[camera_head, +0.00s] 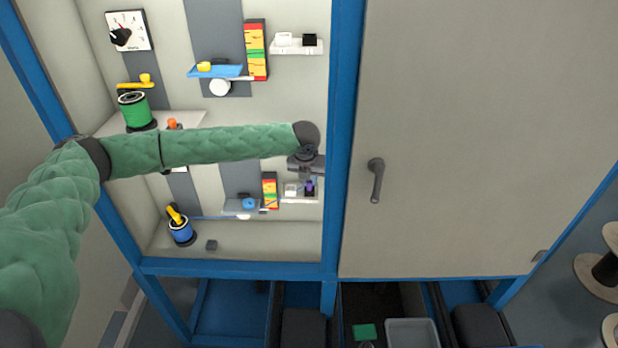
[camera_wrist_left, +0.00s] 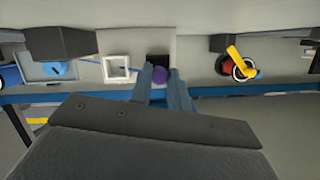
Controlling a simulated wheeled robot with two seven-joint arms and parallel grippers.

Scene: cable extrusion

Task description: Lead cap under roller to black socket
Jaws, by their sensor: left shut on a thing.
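My left gripper (camera_head: 309,181) is at the lower right of the open cabinet, shut on a purple cap (camera_head: 310,187). In the left wrist view the purple cap (camera_wrist_left: 160,75) lies at the fingertips (camera_wrist_left: 161,84), in front of the black socket (camera_wrist_left: 158,60). I cannot tell whether it is touching or inside it. The white socket (camera_wrist_left: 117,66) is just left of the black one; it also shows in the head view (camera_head: 291,189). The white roller (camera_head: 244,216) is partly hidden under the lower grey-blue plate (camera_head: 236,207). A thin blue cable runs past it. My right gripper is out of view.
A blue spool (camera_head: 181,231) with a yellow part stands at the cabinet's lower left. A striped block (camera_head: 270,190) stands left of the sockets. The blue cabinet post (camera_head: 343,130) and the closed door (camera_head: 460,140) bound the right side. An upper station has its own sockets (camera_head: 296,44).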

